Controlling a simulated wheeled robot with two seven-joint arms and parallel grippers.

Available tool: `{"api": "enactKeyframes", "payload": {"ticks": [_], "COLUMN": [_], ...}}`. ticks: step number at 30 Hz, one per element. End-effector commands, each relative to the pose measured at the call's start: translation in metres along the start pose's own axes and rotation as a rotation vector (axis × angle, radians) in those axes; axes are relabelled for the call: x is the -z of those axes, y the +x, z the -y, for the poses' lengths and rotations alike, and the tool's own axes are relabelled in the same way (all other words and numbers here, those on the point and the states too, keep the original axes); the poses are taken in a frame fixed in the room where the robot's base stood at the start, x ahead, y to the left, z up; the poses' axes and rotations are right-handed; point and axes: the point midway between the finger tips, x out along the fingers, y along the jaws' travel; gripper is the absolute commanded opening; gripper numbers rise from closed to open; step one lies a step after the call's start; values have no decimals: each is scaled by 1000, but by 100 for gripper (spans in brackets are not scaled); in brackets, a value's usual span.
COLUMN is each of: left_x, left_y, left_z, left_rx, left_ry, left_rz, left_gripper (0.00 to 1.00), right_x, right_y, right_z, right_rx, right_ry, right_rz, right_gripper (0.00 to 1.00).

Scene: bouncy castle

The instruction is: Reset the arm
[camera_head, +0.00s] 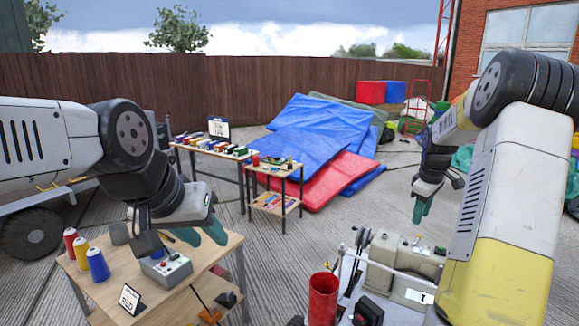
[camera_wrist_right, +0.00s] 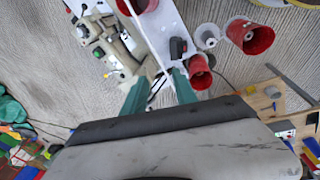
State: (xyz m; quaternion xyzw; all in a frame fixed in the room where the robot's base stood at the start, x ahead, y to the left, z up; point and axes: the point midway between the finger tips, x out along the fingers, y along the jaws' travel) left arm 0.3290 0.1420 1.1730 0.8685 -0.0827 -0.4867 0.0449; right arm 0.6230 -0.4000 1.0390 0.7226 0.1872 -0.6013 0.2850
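My right arm reaches in from the right in the head view. My left arm comes in from the left. Its gripper (camera_head: 201,236) is low over the right part of the near wooden table (camera_head: 222,250), beside a grey control box (camera_head: 166,268). Its teal fingertips look apart, and I see nothing between them.
Red, yellow and blue thread cones (camera_head: 98,264) and a small sign (camera_head: 130,298) stand on the near table. A red cylinder (camera_head: 323,298) stands at the front. Blue mats (camera_head: 318,125) and two tool tables (camera_head: 275,168) lie further back. Open paving (camera_head: 350,215) lies between.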

Motion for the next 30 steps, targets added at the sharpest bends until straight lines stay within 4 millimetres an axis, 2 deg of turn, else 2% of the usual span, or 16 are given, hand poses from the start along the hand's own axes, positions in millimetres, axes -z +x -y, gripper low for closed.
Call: {"api": "enactKeyframes", "payload": {"ticks": [1,6,12,15,18,22,25,30], "left_x": [0,0,0,0,0,0,0,0], "left_y": [0,0,0,0,0,0,0,0], "left_z": [0,0,0,0,0,0,0,0], "left_rx": [0,0,0,0,0,0,0,0], "left_ry": [0,0,0,0,0,0,0,0], "left_rz": [0,0,0,0,0,0,0,0], "left_gripper": [36,36,36,36,36,36,36,36], "right_x": [10,26,19,7,-8,-27,-38,-45], "right_y": [-30,-106,-171,-193,-206,-212,-212,-210], "right_z": [19,90,180,226,270,315,337,353], "right_rx": [-17,-42,-36,-15,18,68,102,129], "right_ry": [26,157,320,403,486,574,623,658], "right_rz": [-20,-92,-197,-255,-311,-369,-397,-415], "right_gripper": [34,34,34,34,34,34,34,34]}}
